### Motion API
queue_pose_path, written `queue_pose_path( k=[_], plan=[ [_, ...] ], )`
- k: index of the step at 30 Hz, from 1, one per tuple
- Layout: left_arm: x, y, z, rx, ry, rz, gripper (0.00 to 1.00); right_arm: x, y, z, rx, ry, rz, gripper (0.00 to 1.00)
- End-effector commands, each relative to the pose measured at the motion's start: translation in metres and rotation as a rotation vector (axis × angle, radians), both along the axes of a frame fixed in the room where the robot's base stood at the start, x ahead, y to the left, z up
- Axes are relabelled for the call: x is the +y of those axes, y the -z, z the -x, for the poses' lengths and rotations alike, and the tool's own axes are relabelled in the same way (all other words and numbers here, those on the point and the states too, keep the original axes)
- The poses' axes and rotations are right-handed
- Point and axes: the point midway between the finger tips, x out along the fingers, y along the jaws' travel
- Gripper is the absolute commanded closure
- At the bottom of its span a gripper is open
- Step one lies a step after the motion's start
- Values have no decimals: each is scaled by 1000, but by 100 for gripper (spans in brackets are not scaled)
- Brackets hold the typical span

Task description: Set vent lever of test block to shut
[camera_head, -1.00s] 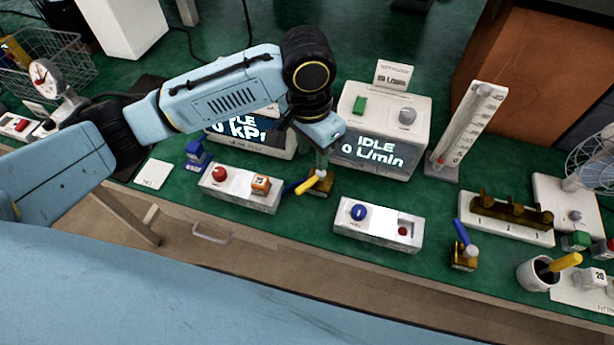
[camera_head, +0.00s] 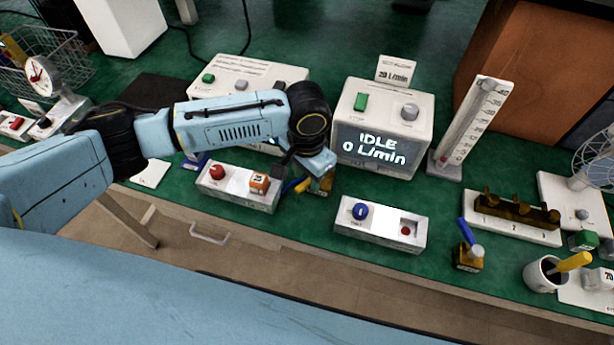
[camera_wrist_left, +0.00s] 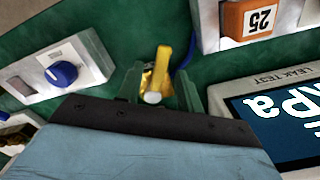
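A small brass block (camera_head: 325,183) with a yellow lever (camera_head: 302,186) and a blue lever stands near the bench's front, partly hidden by my left gripper (camera_head: 308,172). The gripper is low over it, pointing down. In the left wrist view, the yellow lever (camera_wrist_left: 161,70) lies between the two fingers of the left gripper (camera_wrist_left: 158,78), which stand apart with gaps on both sides. The blue lever (camera_wrist_left: 183,54) is just outside the right-hand finger. A second brass block (camera_head: 468,258) with a raised blue lever (camera_head: 463,232) stands further right. My right gripper is not in view.
A white panel with a red button and an orange counter (camera_head: 259,184) is close left of the gripper. A panel with a blue knob (camera_head: 360,211) is to its right. The IDLE flow box (camera_head: 382,130) stands behind. A cup (camera_head: 541,273) is at the right.

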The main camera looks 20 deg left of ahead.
Motion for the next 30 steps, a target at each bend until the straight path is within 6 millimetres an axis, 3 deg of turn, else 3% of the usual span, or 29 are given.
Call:
queue_pose_path(
  k=[11,19,30],
  plan=[
    [0,6,0,0,1,0,64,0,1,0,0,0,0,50],
    [0,6,0,0,1,0,99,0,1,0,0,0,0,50],
    [-1,5,1,1,-5,1,100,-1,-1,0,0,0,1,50]
  ],
)
